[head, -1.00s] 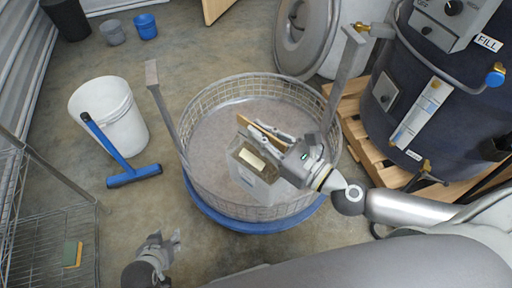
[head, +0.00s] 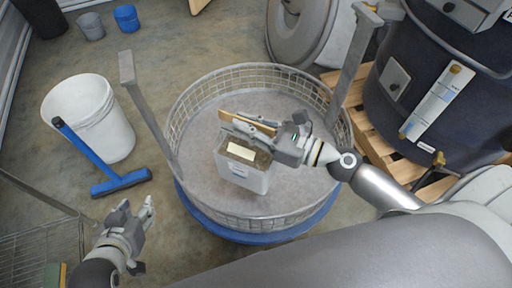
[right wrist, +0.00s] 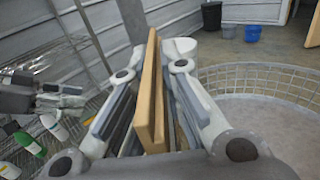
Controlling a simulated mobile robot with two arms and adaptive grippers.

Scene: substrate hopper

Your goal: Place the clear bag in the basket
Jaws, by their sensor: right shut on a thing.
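The clear bag (head: 243,172), pale and boxy with a cream label and brown contents near its top, is inside the round wire basket (head: 207,87) in the head view. My right gripper (head: 240,124) is over the basket, shut on the tan upper strip of the bag. That tan strip (right wrist: 150,95) stands between the fingers in the right wrist view. I cannot tell whether the bag's bottom touches the basket floor. My left gripper (head: 135,212) is open and empty, outside the basket at the lower left.
The basket has two upright grey arms and sits on a blue base (head: 250,237). A white bucket (head: 100,120) and a blue squeegee (head: 105,170) are on its left. A dark tank (head: 410,110) on a wooden pallet stands right. A wire rack (head: 45,250) is lower left.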

